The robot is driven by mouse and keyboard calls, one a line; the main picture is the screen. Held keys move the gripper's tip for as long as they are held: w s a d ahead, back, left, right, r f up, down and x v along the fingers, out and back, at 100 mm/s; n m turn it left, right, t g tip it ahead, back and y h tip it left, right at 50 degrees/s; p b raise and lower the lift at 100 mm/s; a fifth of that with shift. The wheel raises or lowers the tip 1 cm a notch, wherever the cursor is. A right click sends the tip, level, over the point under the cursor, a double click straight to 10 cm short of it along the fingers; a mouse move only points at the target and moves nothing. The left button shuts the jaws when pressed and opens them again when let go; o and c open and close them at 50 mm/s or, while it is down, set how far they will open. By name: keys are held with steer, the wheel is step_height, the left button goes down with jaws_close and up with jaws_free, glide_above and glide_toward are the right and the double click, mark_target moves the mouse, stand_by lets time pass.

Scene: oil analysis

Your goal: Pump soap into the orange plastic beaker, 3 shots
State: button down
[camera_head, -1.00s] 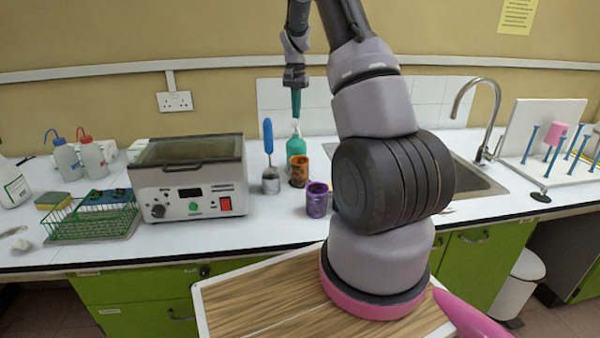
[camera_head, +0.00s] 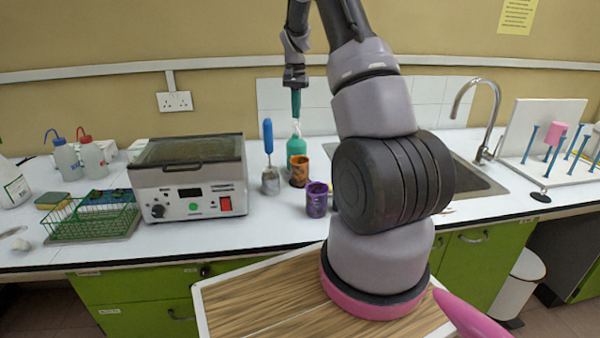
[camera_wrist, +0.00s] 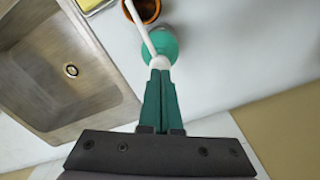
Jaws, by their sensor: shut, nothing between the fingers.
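The soap dispenser (camera_head: 296,147) is a teal bottle with a white pump head, standing upright on the bench; it also shows in the wrist view (camera_wrist: 165,42). The orange beaker (camera_head: 299,174) stands just in front of it, stained dark; the wrist view shows its rim (camera_wrist: 128,9) under the white spout. My gripper (camera_head: 296,112) points straight down with its teal fingers shut and empty, directly over the pump head. In the wrist view the fingertips (camera_wrist: 160,72) are at the pump top; I cannot tell whether they touch it.
A purple beaker (camera_head: 317,199) and a metal pot with a blue-handled brush (camera_head: 269,160) stand close by. A water bath (camera_head: 188,190) is to the left. The sink (camera_wrist: 65,75) lies on the other side, with a tap (camera_head: 484,120) and drying rack.

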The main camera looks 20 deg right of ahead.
mark_target(296, 123)
steer(key=shift+f, duration=0.1)
steer(key=shift+f, duration=1.45)
steer(key=shift+r, duration=1.5)
steer(key=shift+f, duration=0.1)
steer(key=shift+f, duration=1.4)
steer(key=shift+r, duration=1.5)
